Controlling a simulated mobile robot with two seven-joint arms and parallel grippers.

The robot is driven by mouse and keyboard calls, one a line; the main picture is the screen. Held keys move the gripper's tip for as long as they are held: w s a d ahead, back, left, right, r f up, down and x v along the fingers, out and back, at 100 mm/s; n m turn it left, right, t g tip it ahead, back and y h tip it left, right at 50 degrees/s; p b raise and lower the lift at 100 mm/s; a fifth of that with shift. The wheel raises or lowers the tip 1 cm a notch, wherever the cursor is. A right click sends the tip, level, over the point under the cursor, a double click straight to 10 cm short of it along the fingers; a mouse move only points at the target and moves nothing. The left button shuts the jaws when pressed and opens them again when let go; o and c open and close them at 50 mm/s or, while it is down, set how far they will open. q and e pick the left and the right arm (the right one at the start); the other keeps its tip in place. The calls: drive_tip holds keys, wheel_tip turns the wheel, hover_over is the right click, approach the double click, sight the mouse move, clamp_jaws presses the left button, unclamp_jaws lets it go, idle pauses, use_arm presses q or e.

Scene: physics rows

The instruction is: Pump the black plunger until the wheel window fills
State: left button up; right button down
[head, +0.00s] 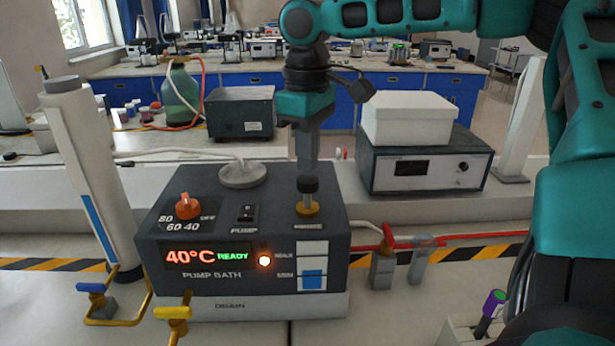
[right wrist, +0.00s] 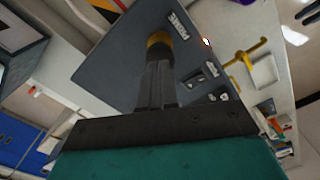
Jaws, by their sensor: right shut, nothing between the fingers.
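The black plunger (head: 308,185) stands upright in a yellow collar (head: 308,209) on top of the dark pump bath (head: 170,215), at its right rear. My right gripper (head: 307,170) points straight down over the plunger, shut, with nothing between its fingers. Its tips are at or just above the knob; I cannot tell whether they touch. In the right wrist view, my shut fingers (right wrist: 158,68) end at the plunger, and the yellow collar (right wrist: 158,39) shows beyond. A front window (head: 312,280) is blue in its lower part. I see no wheel. My left gripper is out of view.
The bath's display (head: 208,256) reads 40°C READY, and an orange lamp (head: 265,261) glows. An orange dial (head: 187,207) and a pump switch (head: 246,213) sit on top. A grey instrument (head: 425,168) bearing a white box (head: 408,119) stands right.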

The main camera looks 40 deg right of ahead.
sight(308, 179)
drive_tip(key=shift+f+b, duration=0.3)
drive_tip(key=shift+f, duration=1.6)
drive_tip(key=shift+r, duration=0.1)
drive_tip(key=shift+r+p, duration=0.5)
drive_tip(key=shift+r, duration=1.3)
drive_tip(key=shift+f, duration=0.15)
drive_tip(key=shift+f+b, duration=0.3)
drive_tip(key=shift+f, duration=1.45)
drive_tip(key=shift+r, duration=0.1)
drive_tip(key=shift+r+p, duration=0.3)
drive_tip(key=shift+r, duration=1.5)
